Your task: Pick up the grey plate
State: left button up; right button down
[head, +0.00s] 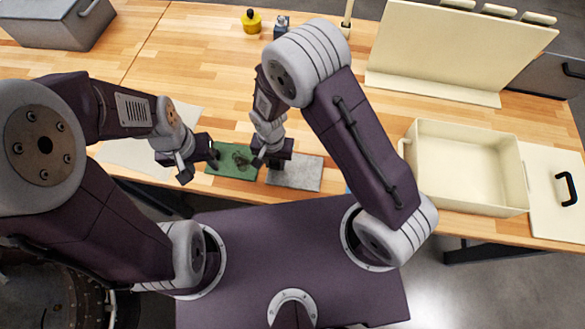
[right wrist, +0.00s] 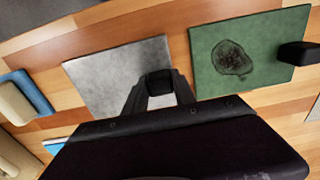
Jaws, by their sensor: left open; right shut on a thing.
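The grey plate (head: 297,174) lies on the wooden table, right of the green plate (head: 226,168) in the head view. In the right wrist view the grey plate (right wrist: 108,78) shows flat and speckled. My right gripper (head: 266,162) is shut on its edge nearest the green plate; the fingertips (right wrist: 158,84) overlap that edge. The plate looks level, and I cannot tell whether it is off the table. My left gripper (head: 200,165) is open, at the left edge of the green plate. Whether it touches that plate is unclear.
A dark round mark or thing (right wrist: 232,60) is on the green plate. A cream bin (head: 470,195) and a lid with a black handle (head: 550,205) are at the right. A cream upright panel (head: 450,50) stands behind. A yellow pot (head: 251,22) stands at the back.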

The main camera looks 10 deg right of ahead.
dwell(0.6)
jog(key=shift+w+r, duration=0.1)
jog(key=shift+r, duration=0.4)
jog(key=r, duration=0.1)
jog(key=d+r+b, duration=0.1)
jog(key=r, duration=0.1)
jog(key=shift+r, duration=0.3)
jog(key=w+d+r+b, duration=0.1)
jog(key=d+r, duration=0.5)
jog(key=d, duration=0.4)
jog(key=shift+w+d+r, duration=0.15)
jog(key=shift+d+r, duration=0.05)
jog(key=shift+d, duration=0.1)
jog(key=c, duration=1.9)
grip_release()
jog(key=shift+c, duration=0.2)
grip_shut()
